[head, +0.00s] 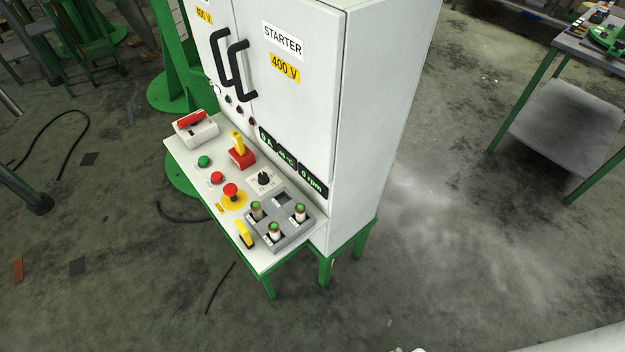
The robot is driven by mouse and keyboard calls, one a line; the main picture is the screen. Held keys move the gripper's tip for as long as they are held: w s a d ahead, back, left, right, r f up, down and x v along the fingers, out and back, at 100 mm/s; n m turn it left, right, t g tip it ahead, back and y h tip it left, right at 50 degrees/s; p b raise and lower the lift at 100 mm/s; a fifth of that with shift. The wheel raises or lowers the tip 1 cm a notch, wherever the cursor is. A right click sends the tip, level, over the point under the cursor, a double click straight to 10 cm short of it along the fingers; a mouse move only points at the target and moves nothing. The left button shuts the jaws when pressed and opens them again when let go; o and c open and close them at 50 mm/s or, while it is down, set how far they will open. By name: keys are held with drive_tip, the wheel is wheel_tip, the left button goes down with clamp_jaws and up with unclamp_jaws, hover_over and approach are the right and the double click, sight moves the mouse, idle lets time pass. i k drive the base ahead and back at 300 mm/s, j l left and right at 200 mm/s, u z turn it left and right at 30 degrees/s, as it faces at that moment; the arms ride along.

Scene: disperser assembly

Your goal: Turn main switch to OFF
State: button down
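A control panel (184,152) juts out from the front of a grey starter cabinet (290,120). Near its middle back edge is a rotary switch with a red base and a yellow handle (238,145). At the panel's left back corner is a white box with a red bar or handle (189,119). Labels are too small to read, so I cannot tell which of these is the main switch or its position. A small black selector knob (264,178) sits right of the yellow handle. My gripper is not in view.
The panel also has a green button (204,161), a red button (217,177), a red mushroom button (231,191), a yellow part (244,235) and a grey tray (293,234) with several green-topped pieces. Black door handles (241,70) stick out above. Floor right of the cabinet is clear.

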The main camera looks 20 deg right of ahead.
sight(193, 120)
drive_tip(key=i+j+z, duration=0.45)
drive_tip(key=j, duration=0.2)
drive_tip(key=i+j+z, duration=0.2)
drive_tip(key=j, duration=0.15)
drive_tip(key=i+j+z, duration=0.2)
drive_tip(key=j, duration=0.2)
drive_tip(key=j+z, duration=0.25)
drive_tip(key=j, duration=0.15)
drive_tip(key=i+j+z, duration=0.2)
drive_tip(key=j, duration=0.25)
drive_tip(key=j+z, duration=0.2)
drive_tip(key=j, duration=0.2)
drive_tip(key=j+z, duration=0.25)
drive_tip(key=j, duration=0.35)
drive_tip(key=j+z, duration=0.25)
drive_tip(key=j, duration=0.35)
drive_tip(key=j+z, duration=0.25)
drive_tip(key=j, duration=0.35)
drive_tip(key=k+j+z, duration=0.3)
drive_tip(key=j, duration=0.25)
drive_tip(key=j+z, duration=0.3)
drive_tip(key=j, duration=0.65)
drive_tip(key=k+j+u, duration=0.2)
drive_tip(key=j, duration=0.15)
drive_tip(key=j+u, duration=0.15)
drive_tip(key=j, duration=0.2)
drive_tip(key=l+z, duration=0.75)
drive_tip(key=l, duration=0.2)
drive_tip(key=i, duration=0.05)
